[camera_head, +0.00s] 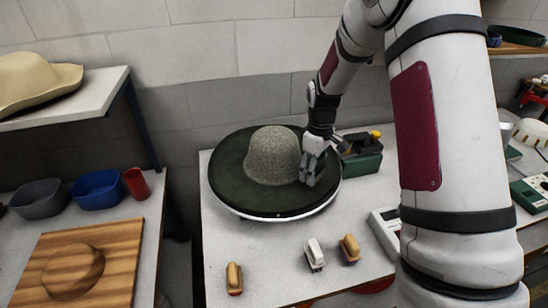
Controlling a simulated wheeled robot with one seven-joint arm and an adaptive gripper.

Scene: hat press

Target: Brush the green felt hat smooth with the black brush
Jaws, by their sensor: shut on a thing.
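The green felt hat (234,193) lies brim down on a round, pale-rimmed stand on the white table. Its wide brim is dark green, and its rounded crown (271,154) looks paler, greyish and speckled. My gripper (309,172) is over the right part of the brim, close beside the crown. It is shut on a small dark thing that looks like the black brush, mostly hidden by the fingers. I cannot tell whether it touches the felt.
Small brushes with tan (234,277), white (315,253) and tan-and-purple (349,247) bodies stand in front of the hat. A green box (362,163) is behind my gripper. A wooden hat block board (115,240) lies on the left table. A beige hat (32,80) is on a shelf.

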